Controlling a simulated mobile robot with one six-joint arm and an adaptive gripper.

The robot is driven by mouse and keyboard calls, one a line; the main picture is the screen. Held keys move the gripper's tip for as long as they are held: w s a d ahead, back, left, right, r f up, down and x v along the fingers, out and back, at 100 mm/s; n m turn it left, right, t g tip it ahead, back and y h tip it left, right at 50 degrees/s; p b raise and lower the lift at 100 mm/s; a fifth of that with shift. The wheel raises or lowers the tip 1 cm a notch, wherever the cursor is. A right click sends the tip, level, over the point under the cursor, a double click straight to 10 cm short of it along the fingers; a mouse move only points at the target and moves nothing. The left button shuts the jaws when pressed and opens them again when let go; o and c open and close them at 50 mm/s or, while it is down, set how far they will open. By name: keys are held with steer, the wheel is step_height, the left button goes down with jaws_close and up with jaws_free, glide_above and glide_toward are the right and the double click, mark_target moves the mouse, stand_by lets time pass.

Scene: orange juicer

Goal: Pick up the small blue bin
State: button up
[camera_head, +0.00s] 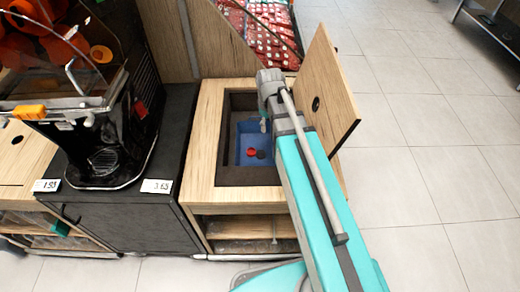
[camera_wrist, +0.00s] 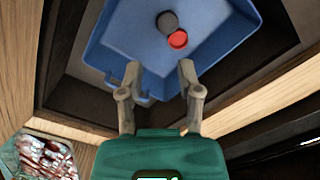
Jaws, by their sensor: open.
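The small blue bin (camera_head: 246,136) sits down inside a dark rectangular recess in the wooden cabinet. A red cap and a dark grey cap lie on its floor. In the wrist view the blue bin (camera_wrist: 215,28) fills the upper middle, with its rim close to my fingers. My gripper (camera_wrist: 160,72) is open, with its two fingers apart at the near edge of the bin. Nothing is held between them. Whether a finger touches the rim cannot be told. In the head view my arm hides the right part of the recess and most of the gripper.
The wooden cabinet (camera_head: 204,140) surrounds the recess, and an upright wooden lid (camera_head: 330,85) stands at its right. A black juicer (camera_head: 105,130) on a dark counter stands at left. A tall wooden panel is behind. Grey tiled floor (camera_head: 430,160) is open at right.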

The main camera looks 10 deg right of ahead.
steer(key=w+r+n+p, duration=0.1)
steer(key=w+n, duration=0.8)
steer(key=w, duration=0.5)
steer(key=shift+w+a+r+n, duration=0.2)
steer(key=shift+a+n, duration=0.05)
steer(key=shift+n, duration=0.15)
steer(key=b, duration=0.8)
glide_above(259, 122)
steer(key=f, duration=0.8)
steer(key=shift+w+a+f, duration=0.1)
steer(key=shift+w+f, duration=0.1)
steer(key=shift+f, duration=0.1)
steer(key=shift+s+f+b, duration=0.1)
steer(key=shift+f+b, duration=2.5)
steer(key=shift+b, duration=0.25)
jaws_close()
